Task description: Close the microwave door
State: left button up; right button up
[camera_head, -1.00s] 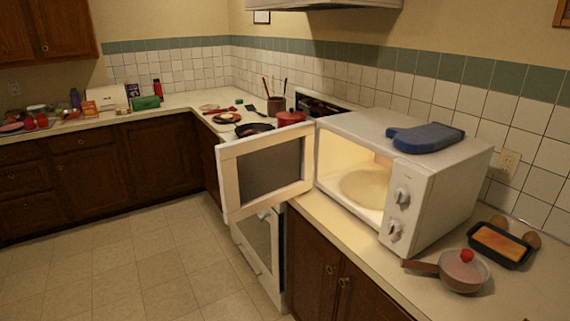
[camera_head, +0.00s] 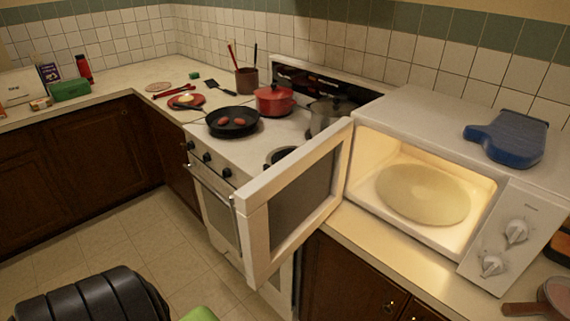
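The white microwave (camera_head: 520,225) stands on the counter at the right, with its inside lit and an empty-looking round plate (camera_head: 422,193) in it. Its door (camera_head: 294,203) is swung wide open to the left and juts out past the counter's front edge, before the stove. A dark ribbed part of my arm (camera_head: 90,297) shows at the bottom left, with a bit of green beside it. It is well apart from the door. No gripper fingers show in the head view.
A blue oven mitt (camera_head: 506,138) lies on the microwave. The stove behind the door bears a black pan (camera_head: 232,121), a red pot (camera_head: 274,99) and a grey pot (camera_head: 331,115). A lidded pan (camera_head: 548,299) sits at the right counter edge. Floor (camera_head: 185,240) left of the door is clear.

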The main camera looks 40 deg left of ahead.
aim_at(273, 214)
jog(key=j+z, duration=0.15)
jog(key=j, duration=0.5)
jog(key=j+z, duration=0.15)
jog(key=j, duration=0.5)
jog(key=k+j+z, duration=0.1)
jog(key=j, duration=0.55)
jog(key=k+j+z, duration=0.15)
jog(key=j, duration=0.45)
jog(key=i+j, duration=0.05)
